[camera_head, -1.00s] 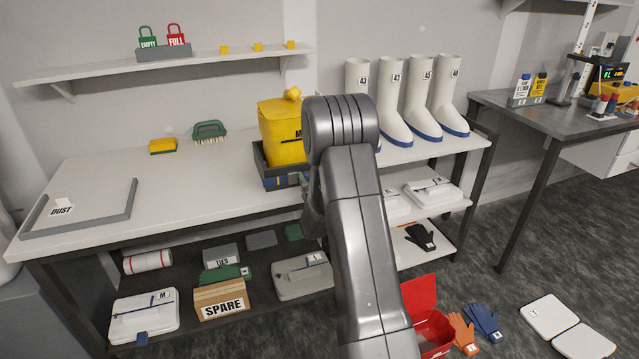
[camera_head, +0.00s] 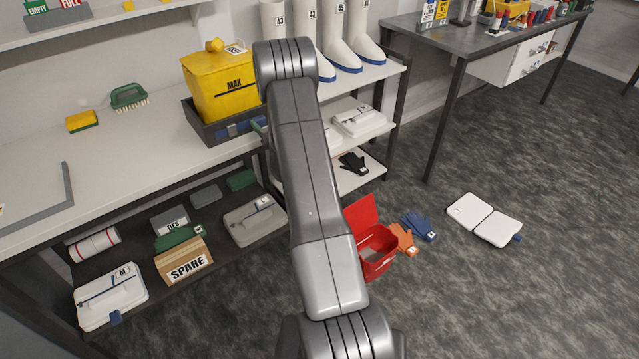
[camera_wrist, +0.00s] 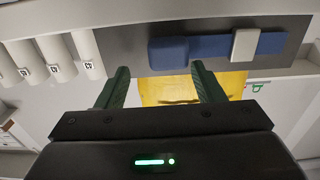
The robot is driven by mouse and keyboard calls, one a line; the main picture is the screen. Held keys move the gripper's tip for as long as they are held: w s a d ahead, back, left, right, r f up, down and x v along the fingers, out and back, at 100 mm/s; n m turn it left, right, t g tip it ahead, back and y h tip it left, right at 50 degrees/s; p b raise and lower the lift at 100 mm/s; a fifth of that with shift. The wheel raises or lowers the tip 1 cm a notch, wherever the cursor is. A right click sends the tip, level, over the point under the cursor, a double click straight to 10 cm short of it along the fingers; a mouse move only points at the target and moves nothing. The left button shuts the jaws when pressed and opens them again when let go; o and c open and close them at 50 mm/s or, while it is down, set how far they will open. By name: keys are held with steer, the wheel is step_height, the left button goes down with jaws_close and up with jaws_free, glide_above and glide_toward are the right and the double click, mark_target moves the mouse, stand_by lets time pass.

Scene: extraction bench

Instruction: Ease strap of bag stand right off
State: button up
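The bag stand (camera_head: 205,133) is a dark grey tray on the bench, holding a yellow bin (camera_head: 215,92) marked MAX. A blue strap (camera_head: 238,128) runs along its front face. In the wrist view the strap (camera_wrist: 210,46) lies across the grey stand wall (camera_wrist: 120,45), with a wider blue block at its left and a white piece (camera_wrist: 245,44) on it. My gripper (camera_wrist: 160,74) is open, its two green fingers apart with nothing between them. The fingertips are close to the strap's edge; I cannot tell whether they touch it.
White boots (camera_head: 338,45) stand right of the stand. A green brush (camera_head: 129,97) and yellow sponge (camera_head: 82,122) lie to its left on mostly bare bench. An open red box (camera_head: 375,248), gloves (camera_head: 418,225) and white pads (camera_head: 484,218) are on the floor.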

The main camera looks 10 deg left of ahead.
steer(key=s+d+f+m+g+h+b, duration=0.1)
steer(key=s+d+f+m+h+b, duration=0.2)
steer(key=s+d, duration=1.6)
steer(key=d+f+h+b, duration=0.1)
steer(key=h+b, duration=0.3)
steer(key=b, duration=0.2)
steer(key=shift+s+d+m+g+h+b, duration=0.25)
steer(key=shift+m+g+h+b, duration=0.05)
steer(key=shift+g+b, duration=0.1)
steer(key=shift+f, duration=0.1)
